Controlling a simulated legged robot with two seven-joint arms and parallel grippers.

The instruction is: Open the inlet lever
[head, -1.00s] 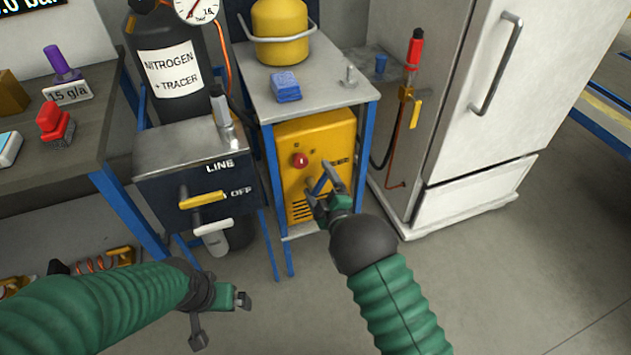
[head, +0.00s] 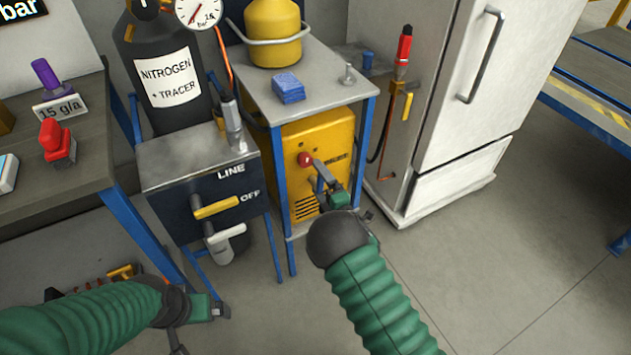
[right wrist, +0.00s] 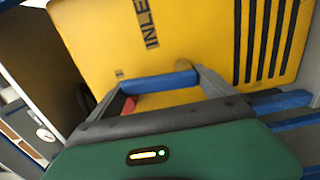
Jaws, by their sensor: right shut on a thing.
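The yellow machine (head: 331,135) stands on the lower shelf of the blue-framed cart, with a red knob (head: 305,159) on its front. Its label, partly readable as "INLE", shows in the right wrist view (right wrist: 150,28). My right gripper (head: 320,176) is at the machine's front, shut on the blue inlet lever (right wrist: 165,81), whose bar lies between the fingers in the right wrist view. In the head view the fingers partly hide the lever. My left gripper (head: 219,311) hangs low at the left, away from the machine, and its finger gap is unclear.
A dark panel box (head: 180,215) with yellow and white handles stands left of the cart. A white fridge (head: 440,90) stands to the right. A blue block (head: 288,88) and yellow canister (head: 273,35) are on the cart top.

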